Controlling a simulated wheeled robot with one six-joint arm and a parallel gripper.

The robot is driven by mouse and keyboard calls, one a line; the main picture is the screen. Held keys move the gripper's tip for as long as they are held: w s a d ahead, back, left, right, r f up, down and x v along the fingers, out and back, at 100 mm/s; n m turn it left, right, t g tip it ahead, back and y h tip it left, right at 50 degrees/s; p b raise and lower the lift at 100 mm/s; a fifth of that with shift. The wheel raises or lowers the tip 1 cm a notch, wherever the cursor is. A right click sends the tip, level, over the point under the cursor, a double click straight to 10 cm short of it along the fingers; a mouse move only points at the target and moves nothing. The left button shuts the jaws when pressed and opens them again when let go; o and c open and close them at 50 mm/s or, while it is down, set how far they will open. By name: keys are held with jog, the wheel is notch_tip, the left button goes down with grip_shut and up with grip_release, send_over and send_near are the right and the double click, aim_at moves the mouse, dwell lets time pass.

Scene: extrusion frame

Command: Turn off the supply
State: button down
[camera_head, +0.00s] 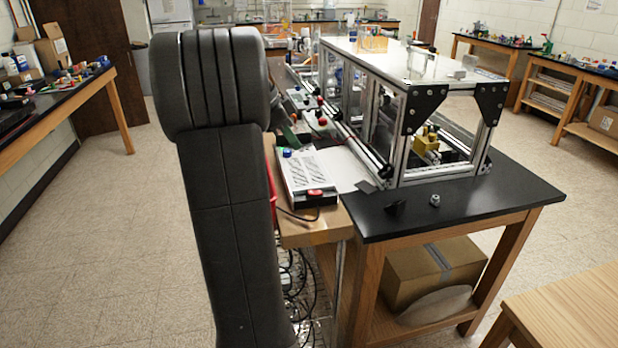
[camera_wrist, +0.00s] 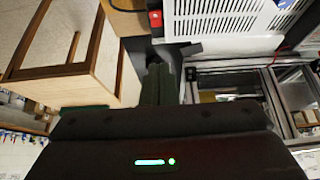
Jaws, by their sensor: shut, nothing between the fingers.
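The supply (camera_head: 303,171) is a white box with a slotted top, lying on the bench beside the extrusion frame. A red switch (camera_head: 314,193) sits on its dark near end. In the wrist view the supply's slotted white top (camera_wrist: 225,18) fills the upper right, with a red part (camera_wrist: 155,18) at its left end. My gripper (camera_wrist: 159,68) is shut and empty. In the wrist view its fingertips are just below the red part in the picture, with a gap between them. In the head view my arm hides much of the space left of the supply.
The extrusion frame (camera_head: 400,130) stands on the black bench top (camera_head: 470,195) right of the supply. A small black piece (camera_head: 395,208) and a metal nut-like piece (camera_head: 435,200) lie on the bench. A cardboard box (camera_head: 430,272) is on the shelf below. Cables (camera_head: 300,285) hang under the bench.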

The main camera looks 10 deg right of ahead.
jog(key=shift+s, duration=0.15)
send_over(315, 191)
jog(key=a, duration=0.1)
notch_tip(315, 191, down, 9)
jog(key=shift+s+r+p, duration=0.15)
jog(key=shift+r+p, duration=0.05)
jog(key=shift+p, duration=0.1)
jog(key=shift+a+f, duration=0.15)
jog(key=shift+f, duration=0.5)
jog(key=shift+a+f, duration=0.15)
jog(key=shift+f, duration=0.45)
jog(key=shift+a+f, duration=0.25)
jog(key=shift+f, duration=0.55)
